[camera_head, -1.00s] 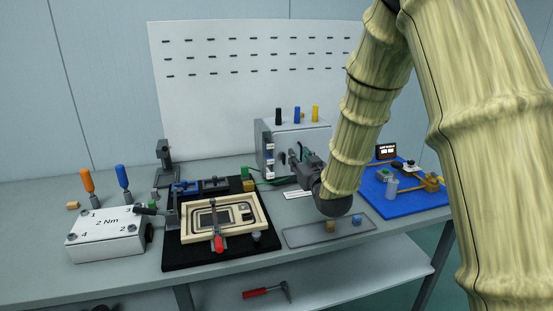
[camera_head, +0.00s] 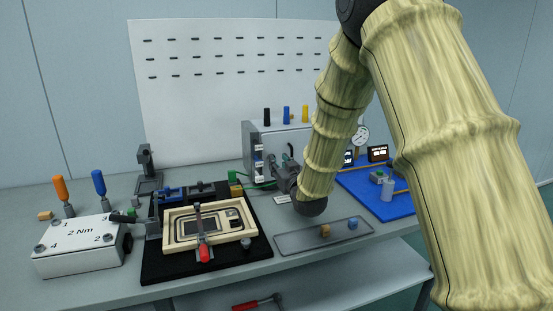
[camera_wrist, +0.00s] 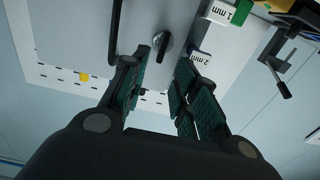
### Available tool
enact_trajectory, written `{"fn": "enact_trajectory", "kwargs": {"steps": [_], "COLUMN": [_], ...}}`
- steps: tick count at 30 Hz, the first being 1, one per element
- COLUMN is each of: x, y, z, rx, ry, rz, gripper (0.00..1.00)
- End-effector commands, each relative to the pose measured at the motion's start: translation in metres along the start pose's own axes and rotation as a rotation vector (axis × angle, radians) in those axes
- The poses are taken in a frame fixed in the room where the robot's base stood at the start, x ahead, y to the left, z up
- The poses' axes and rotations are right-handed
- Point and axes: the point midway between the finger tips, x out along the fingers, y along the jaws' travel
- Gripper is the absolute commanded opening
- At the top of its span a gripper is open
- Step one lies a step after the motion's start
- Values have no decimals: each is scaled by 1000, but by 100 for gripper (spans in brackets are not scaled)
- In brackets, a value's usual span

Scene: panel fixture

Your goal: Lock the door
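A grey cabinet box (camera_head: 251,137) stands at the back of the bench in the head view. In the wrist view its pale grey front, the door (camera_wrist: 90,35), fills the upper part. A dark turn knob (camera_wrist: 163,44) sits on that face. My gripper (camera_wrist: 171,68) is open, with its green-padded fingers apart and the knob just beyond the gap between the tips. I see no contact with the knob. In the head view my gripper (camera_head: 281,172) is in front of the cabinet, and the arm hides much of the door.
White tags (camera_wrist: 200,62) and a green block (camera_wrist: 240,12) lie beside the door in the wrist view. A shallow grey tray (camera_head: 300,240) lies in front of my gripper. A wooden frame fixture (camera_head: 178,213) is left, a blue mat (camera_head: 395,205) right.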

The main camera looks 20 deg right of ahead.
Motion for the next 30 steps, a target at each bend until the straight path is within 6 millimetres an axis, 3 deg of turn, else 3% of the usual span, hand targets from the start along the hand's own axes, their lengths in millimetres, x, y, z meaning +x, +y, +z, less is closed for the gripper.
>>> {"fn": "enact_trajectory", "kwargs": {"steps": [10,23,24,28,30], "x": [45,54,54,54,54], "y": [2,4,4,4,4], "z": [0,0,0,0,-1], "rx": [0,1,1,0,0], "ry": [1,1,1,1,1], "rz": [2,4,4,4,4], "gripper": [29,29,28,4,0]}}
